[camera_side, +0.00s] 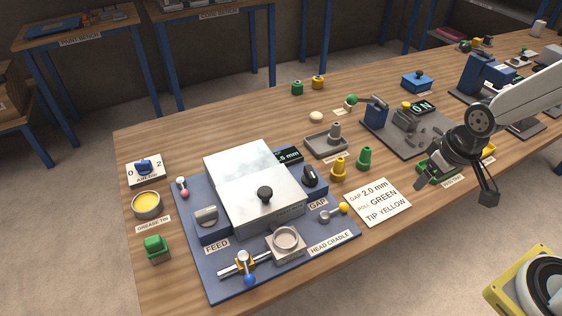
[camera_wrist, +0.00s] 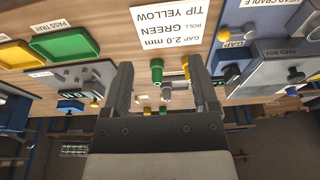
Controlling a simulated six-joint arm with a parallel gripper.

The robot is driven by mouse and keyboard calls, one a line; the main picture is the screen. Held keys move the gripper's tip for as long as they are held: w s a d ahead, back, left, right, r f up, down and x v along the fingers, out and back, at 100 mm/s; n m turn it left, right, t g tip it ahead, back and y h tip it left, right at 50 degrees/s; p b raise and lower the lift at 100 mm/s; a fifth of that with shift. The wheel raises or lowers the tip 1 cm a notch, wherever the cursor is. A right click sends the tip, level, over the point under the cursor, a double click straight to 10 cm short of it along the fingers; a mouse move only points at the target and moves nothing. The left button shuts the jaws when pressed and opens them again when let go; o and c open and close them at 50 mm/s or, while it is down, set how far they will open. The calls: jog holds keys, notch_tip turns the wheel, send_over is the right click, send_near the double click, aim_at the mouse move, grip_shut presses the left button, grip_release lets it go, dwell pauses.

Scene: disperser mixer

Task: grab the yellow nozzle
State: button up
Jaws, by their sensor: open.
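The yellow nozzle (camera_side: 339,168) stands upright on the bench, just left of a green nozzle (camera_side: 364,158) and behind the instruction card. In the wrist view the yellow nozzle (camera_wrist: 186,67) shows beside the right finger, partly hidden by it, and the green nozzle (camera_wrist: 157,70) stands between the fingers in the picture. My gripper (camera_side: 459,184) is open and empty, raised at the right, well apart from both nozzles. Its two fingers (camera_wrist: 160,66) also show in the wrist view.
A grey nozzle stands in a small tray (camera_side: 326,146) behind the yellow one. The mill (camera_side: 262,190) on its blue plate is to the left. The card (camera_side: 378,202) lies in front, reading TIP YELLOW. A green tray (camera_side: 432,172) lies near my gripper.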

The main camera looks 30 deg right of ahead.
dwell(0.4)
jog(key=shift+o, duration=0.4)
jog(key=m+y, duration=0.4)
jog(key=m, duration=2.1)
send_near(339, 168)
jog(key=w+f, duration=0.2)
jog(key=shift+a+f, duration=0.2)
jog(key=shift+f, duration=1)
